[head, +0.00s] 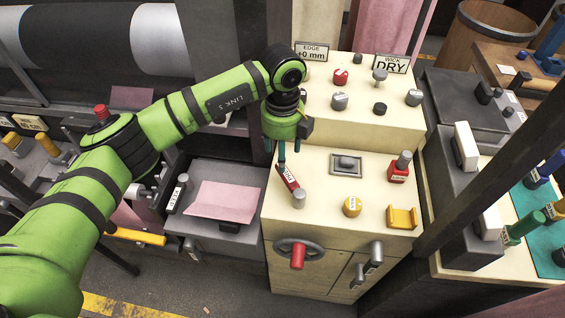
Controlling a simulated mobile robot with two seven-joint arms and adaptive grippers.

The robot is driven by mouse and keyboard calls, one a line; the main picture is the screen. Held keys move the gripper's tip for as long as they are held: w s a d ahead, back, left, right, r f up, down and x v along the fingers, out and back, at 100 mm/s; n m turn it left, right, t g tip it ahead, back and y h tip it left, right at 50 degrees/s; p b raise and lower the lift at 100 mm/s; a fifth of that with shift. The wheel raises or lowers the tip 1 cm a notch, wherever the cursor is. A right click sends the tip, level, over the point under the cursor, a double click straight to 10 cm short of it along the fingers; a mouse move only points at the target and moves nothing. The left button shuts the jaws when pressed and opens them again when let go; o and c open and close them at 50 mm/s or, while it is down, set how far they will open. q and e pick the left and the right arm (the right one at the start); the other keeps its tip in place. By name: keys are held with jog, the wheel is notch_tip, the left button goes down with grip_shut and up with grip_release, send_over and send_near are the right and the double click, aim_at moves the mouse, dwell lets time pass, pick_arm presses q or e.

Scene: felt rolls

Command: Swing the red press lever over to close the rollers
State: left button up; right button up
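A red lever bar (287,176) with a white label lies on the front part of the cream machine top. Its lower end meets a grey round knob (298,199). It slants from upper left to lower right. My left gripper (289,155) reaches down from above, just over the lever's upper end. Its two teal fingers show apart with nothing visible between them. I cannot tell whether a fingertip touches the lever. The rollers the lever acts on are not clearly identifiable. My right gripper is not in view.
Pink felt (223,201) lies on a grey tray to the left.

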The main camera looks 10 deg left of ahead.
pick_arm(q)
jog(key=shift+r, duration=2.3)
